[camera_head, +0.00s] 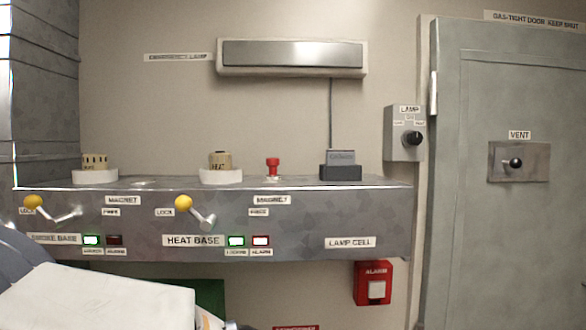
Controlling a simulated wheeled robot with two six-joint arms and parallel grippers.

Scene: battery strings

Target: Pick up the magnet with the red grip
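The magnet with the red grip (272,168) stands upright on the grey shelf (300,188), right of the middle heat detector. It has a red knob-like top and a narrower red body; its foot is small and hard to make out. Part of my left arm (100,298) shows at the bottom left, in front of the lower wall and well below the magnet. Its fingers are not clearly visible at the bottom edge. My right gripper is out of the picture. Nothing is touching the magnet.
Two detectors on white bases, left (95,176) and middle (221,176), and a dark lamp cell (341,172) share the shelf. Yellow-knobbed levers (183,202) stick out in front. A lamp switch box (404,133), red alarm box (373,283) and grey door (520,230) are at right.

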